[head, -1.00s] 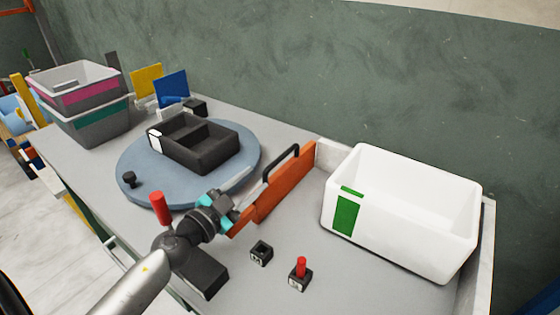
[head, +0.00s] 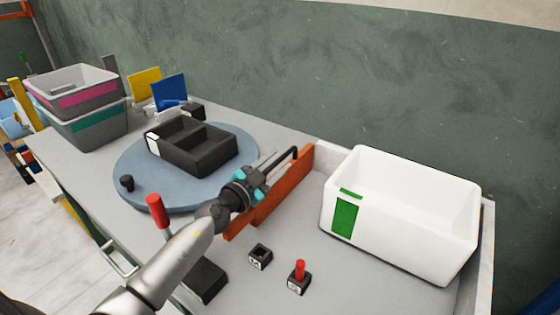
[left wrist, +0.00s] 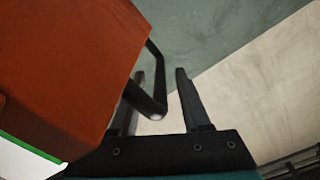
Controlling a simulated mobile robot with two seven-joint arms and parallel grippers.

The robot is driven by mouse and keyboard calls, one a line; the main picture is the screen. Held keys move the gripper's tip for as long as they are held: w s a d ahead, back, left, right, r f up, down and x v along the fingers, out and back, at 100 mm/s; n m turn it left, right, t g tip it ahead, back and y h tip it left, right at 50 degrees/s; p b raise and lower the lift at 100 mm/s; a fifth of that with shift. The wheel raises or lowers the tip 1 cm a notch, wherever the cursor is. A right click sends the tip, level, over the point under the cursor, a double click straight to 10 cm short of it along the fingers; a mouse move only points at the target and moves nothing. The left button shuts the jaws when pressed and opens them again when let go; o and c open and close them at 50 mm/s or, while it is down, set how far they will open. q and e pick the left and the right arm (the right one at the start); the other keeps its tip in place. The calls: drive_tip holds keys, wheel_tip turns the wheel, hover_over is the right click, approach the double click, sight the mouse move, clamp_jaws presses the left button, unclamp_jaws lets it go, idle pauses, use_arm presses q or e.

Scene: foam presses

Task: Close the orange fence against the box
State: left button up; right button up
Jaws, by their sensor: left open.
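The orange fence (head: 293,186) stands upright on the table, left of the white box (head: 400,222), with a strip of bare tabletop between them. A black handle (head: 289,155) is fixed along the fence. My left gripper (head: 268,160) is open on the side of the fence away from the box, close to the handle. In the left wrist view the orange fence (left wrist: 65,75) fills the left side. The black handle (left wrist: 156,75) shows between the spread fingers of my gripper (left wrist: 163,95); I cannot tell whether they touch. My right gripper is out of view.
A black tray (head: 205,158) lies on a round blue turntable (head: 130,165) left of the gripper. A red-topped lever (head: 157,210) stands near my arm. A small black block (head: 260,256) and a red-knobbed switch (head: 299,279) sit in front. Stacked bins (head: 80,110) stand far left.

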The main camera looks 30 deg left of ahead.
use_arm(q)
drive_tip(key=shift+w+d, duration=0.1)
drive_tip(key=shift+w, duration=0.75)
clamp_jaws()
drive_tip(key=shift+r, duration=0.1)
